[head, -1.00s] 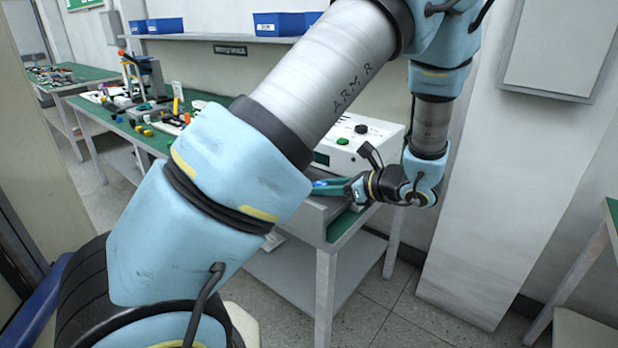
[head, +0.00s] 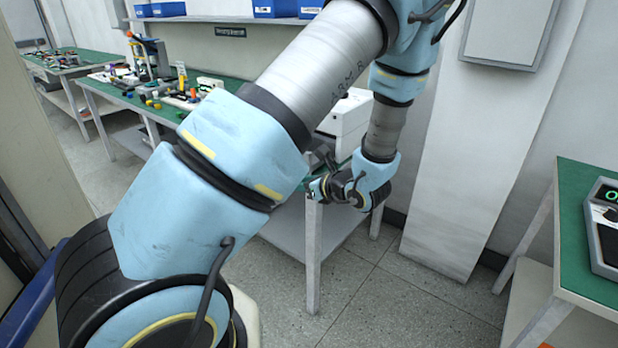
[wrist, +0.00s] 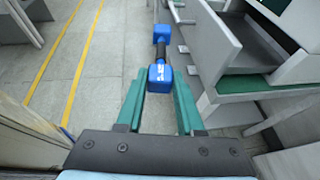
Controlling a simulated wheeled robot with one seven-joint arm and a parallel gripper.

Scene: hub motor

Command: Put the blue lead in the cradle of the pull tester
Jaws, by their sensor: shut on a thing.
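The blue lead (wrist: 159,75) shows in the wrist view as two blue blocks joined by a black middle. Its near block sits between the green fingertips of my gripper (wrist: 159,88), which is shut on it. The far block points away from me, above the floor. In the head view my gripper (head: 316,188) is beside the end of the green-topped bench, and the lead cannot be made out. A device with a green display (head: 606,225) stands on a table at the right edge, partly cut off; it may be the pull tester. No cradle is clearly seen.
The long green bench (head: 227,87) holds several small parts and a stand at its far end. A white box (head: 345,115) is partly hidden by my arm. The right table (head: 575,195) is cut off. Open floor (head: 390,300) lies between bench and table.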

